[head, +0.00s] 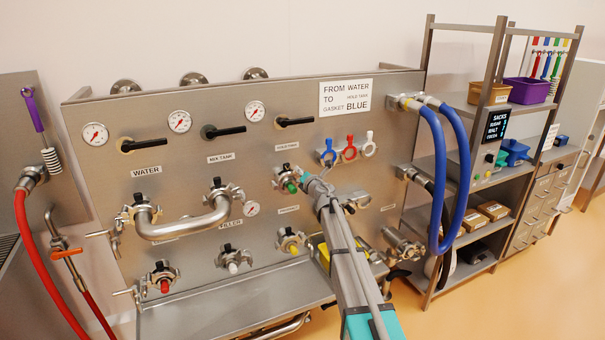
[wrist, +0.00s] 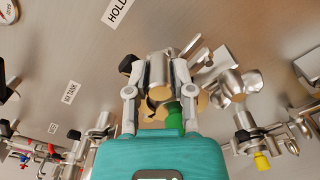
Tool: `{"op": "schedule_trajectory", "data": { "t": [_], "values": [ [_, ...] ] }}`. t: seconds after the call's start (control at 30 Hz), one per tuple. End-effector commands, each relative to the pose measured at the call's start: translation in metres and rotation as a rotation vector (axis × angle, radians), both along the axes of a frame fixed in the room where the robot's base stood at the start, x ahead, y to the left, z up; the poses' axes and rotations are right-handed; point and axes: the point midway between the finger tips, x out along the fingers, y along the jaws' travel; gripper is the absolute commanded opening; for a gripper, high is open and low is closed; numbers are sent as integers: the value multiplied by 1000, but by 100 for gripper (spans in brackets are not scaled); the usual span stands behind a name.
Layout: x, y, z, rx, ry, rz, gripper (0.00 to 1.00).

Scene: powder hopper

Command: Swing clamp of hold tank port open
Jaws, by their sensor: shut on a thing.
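The hold tank port (head: 286,180) is on the steel panel under its label, with a green cap showing at its mouth. Its metal clamp (head: 281,171) is around the port in the head view. In the wrist view metal clamp parts (wrist: 229,86) lie right of the fingers and the green cap (wrist: 174,116) is just below them. My gripper (head: 300,178) is at the port. In the wrist view my gripper (wrist: 157,70) is shut on a silver part of the clamp between its fingertips. The fingers hide part of the clamp, so how far it is swung is unclear.
Neighbouring ports include a yellow-capped one (head: 291,241) below and the U-shaped pipe (head: 184,225) to the left. A sign (head: 346,97) reads from water to hold tank, gasket blue. Coloured gasket rings (head: 349,151) hang above right.

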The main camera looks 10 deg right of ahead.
Motion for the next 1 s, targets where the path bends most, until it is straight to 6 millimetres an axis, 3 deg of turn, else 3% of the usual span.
{"op": "schedule_trajectory", "data": {
  "t": [0.2, 0.73, 1.0],
  "values": [
    [-3, 11, 17, 2, 1, 4, 0],
    [-4, 14, 19, 0, 0, 3, 0],
    [-9, 26, 31, 1, 0, 4, 0]
  ]
}}
